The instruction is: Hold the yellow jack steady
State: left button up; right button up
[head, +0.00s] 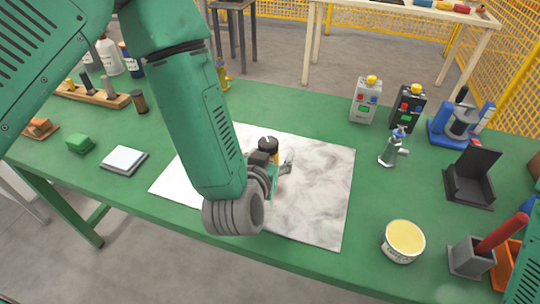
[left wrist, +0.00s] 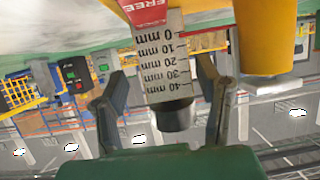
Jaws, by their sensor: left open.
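A yellow body with a round black top (head: 268,145), which looks like the yellow jack, stands on the white marbled mat (head: 318,195), partly hidden by my left arm. My left gripper (head: 274,172) is low over the mat beside it. In the left wrist view, my open fingers (left wrist: 160,88) are on either side of a millimetre scale (left wrist: 162,55) with a black cylinder (left wrist: 175,115) at its end. A yellow cylinder (left wrist: 267,40) shows to the right of the fingers. I cannot tell whether a finger touches anything. My right gripper is out of view.
The green table (head: 310,110) holds a yellow tin (head: 403,241), a grey holder with a red handle (head: 470,258), a black stand (head: 470,178), a silver tool (head: 393,148) and two small boxes at the back. A white pad (head: 124,160) lies at left. The mat's right part is clear.

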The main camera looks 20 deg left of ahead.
pick_arm(q)
jog(key=shift+w+d+f, duration=0.15)
jog(key=shift+w+d, duration=0.55)
jog(key=shift+a+f, duration=0.1)
jog(key=shift+a, duration=0.85)
jog(key=shift+c, duration=1.2)
jog(key=shift+a, duration=0.2)
grip_shut()
jog(key=shift+d, duration=0.95)
jog(key=shift+a, duration=0.8)
jog(key=shift+d, duration=0.1)
